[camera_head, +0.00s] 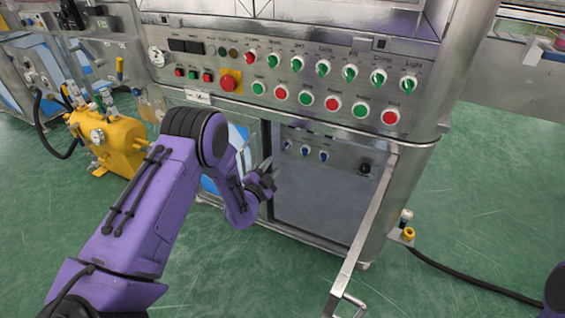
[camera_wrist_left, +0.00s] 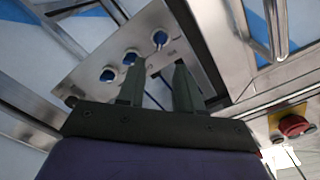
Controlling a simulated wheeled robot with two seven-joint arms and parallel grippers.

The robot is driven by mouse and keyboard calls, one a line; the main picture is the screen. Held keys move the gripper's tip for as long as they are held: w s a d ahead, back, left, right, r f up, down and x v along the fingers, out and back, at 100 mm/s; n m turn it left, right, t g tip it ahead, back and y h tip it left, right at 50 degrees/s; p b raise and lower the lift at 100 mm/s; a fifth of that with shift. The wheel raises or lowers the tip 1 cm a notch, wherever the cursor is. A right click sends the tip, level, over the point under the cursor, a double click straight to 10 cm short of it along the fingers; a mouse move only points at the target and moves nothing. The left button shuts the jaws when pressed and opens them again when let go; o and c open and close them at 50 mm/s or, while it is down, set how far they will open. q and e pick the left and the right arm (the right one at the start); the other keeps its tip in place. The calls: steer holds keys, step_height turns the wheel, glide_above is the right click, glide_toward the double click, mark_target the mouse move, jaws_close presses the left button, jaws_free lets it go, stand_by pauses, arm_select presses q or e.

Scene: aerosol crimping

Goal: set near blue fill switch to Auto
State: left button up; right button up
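Three blue switches sit in a row on a small grey panel inside the open cabinet: a left one (camera_head: 287,145), a middle one (camera_head: 304,150) and a right one (camera_head: 323,156). The left wrist view also shows three blue knobs (camera_wrist_left: 130,57) on that panel, beyond my fingers. Their labels and settings are too small to read. My left gripper (camera_head: 268,167) is at the left side of the cabinet opening, below and left of the switches. In the left wrist view its two fingers (camera_wrist_left: 157,82) are apart with nothing between them. My right gripper is out of view.
The cabinet door (camera_head: 372,225) stands open at the right of the opening. Above is a control panel with green and red buttons, several green-handled switches and a red emergency stop (camera_head: 228,83). A dark knob (camera_head: 365,168) is right of the blue switches. A yellow machine (camera_head: 112,140) stands left.

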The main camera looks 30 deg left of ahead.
mark_target(285, 148)
arm_select(q)
steer(key=w, duration=0.3)
steer(key=w+b, duration=0.1)
steer(key=w, duration=0.2)
steer(key=w+b, duration=0.1)
steer(key=w, duration=0.2)
steer(key=shift+w+a, duration=0.2)
steer(key=shift+a, duration=0.1)
jaws_close()
